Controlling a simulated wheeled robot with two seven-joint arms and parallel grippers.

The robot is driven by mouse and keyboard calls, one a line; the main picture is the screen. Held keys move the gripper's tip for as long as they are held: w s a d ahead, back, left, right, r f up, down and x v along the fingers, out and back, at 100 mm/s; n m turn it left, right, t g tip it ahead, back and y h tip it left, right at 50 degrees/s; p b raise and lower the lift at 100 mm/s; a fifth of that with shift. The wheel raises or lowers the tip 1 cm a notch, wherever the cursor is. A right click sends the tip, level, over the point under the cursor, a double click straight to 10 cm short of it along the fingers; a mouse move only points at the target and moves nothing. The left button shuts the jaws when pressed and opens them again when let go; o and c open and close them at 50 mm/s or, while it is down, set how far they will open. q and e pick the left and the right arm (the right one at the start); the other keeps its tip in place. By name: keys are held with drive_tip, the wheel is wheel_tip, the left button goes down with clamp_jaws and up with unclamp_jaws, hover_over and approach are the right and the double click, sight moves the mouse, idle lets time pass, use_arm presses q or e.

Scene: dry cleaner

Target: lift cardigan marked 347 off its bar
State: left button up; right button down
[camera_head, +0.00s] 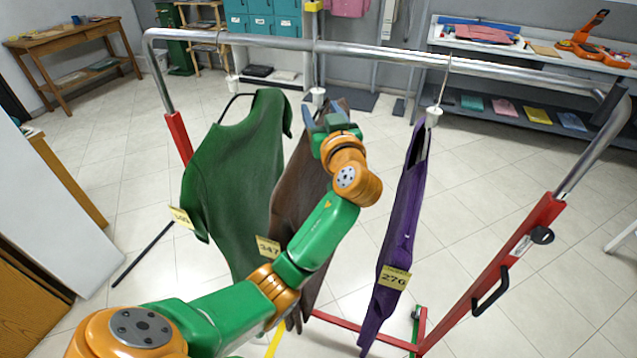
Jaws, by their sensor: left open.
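The brown cardigan (291,203) hangs from the rack's bar (300,44) between two other garments. Its yellow tag (267,247) reads 347. A white hanger fitting (318,95) shows above its shoulders, just below the bar. My left gripper (324,120) is open at the cardigan's top, a little below that fitting. I cannot tell whether the fingers touch the hanger or cloth. My left arm hides part of the cardigan's right side and lower part. My right gripper is not in view.
A green garment (238,160) hangs close on the left, its tag hard to read. The rack's red post (500,265) stands at right. A wooden table (70,38) stands back left.

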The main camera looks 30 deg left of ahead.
use_arm(q)
drive_tip(key=shift+w+a+r, duration=0.2)
drive_tip(key=shift+w+a, duration=0.25)
drive_tip(key=shift+w, duration=0.1)
drive_tip(key=shift+a+f, duration=0.15)
drive_tip(key=shift+f, duration=0.1)
drive_tip(key=c, duration=0.4)
drive_tip(key=shift+r, duration=0.1)
clamp_jaws()
